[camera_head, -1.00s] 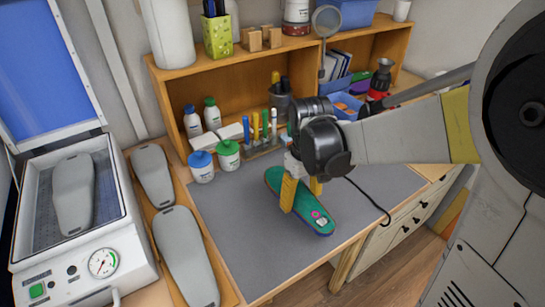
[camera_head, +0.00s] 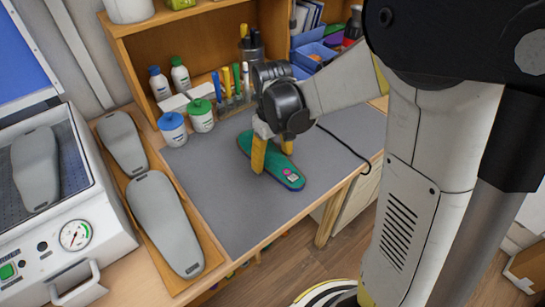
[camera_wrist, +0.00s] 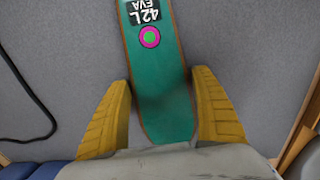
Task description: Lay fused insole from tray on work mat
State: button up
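The fused insole (camera_head: 284,171) is green with a blue rim; a pink ring and a "42L EVA" label show on it in the wrist view (camera_wrist: 163,80). It is over the grey work mat (camera_head: 222,215); whether it touches the mat I cannot tell. My gripper (camera_head: 270,160) has its two yellow fingers on either side of the insole near one end. The wooden tray (camera_head: 190,284) at left holds two grey forms.
Two lidded jars (camera_head: 187,123), a pen rack (camera_head: 236,100) and bottles (camera_head: 169,80) stand at the mat's back. A white press with a gauge (camera_head: 75,235) and another grey form is at left. A dark cable (camera_head: 350,150) lies on the mat's right. The mat's front left is bare.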

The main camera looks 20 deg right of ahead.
jog(key=shift+o, duration=0.6)
jog(key=shift+r, duration=0.1)
notch_tip(320, 180, up, 12)
jog(key=p, duration=0.5)
jog(key=s+r+m+t, duration=0.1)
jog(key=s+r+t, duration=0.1)
jog(key=s, duration=0.4)
jog(key=s+r+m+t, duration=0.2)
jog(key=s+r+t, duration=0.1)
jog(key=s+t, duration=0.2)
jog(key=shift+s+r+m, duration=0.3)
jog(key=shift+s+r, duration=0.05)
jog(key=shift+s, duration=0.5)
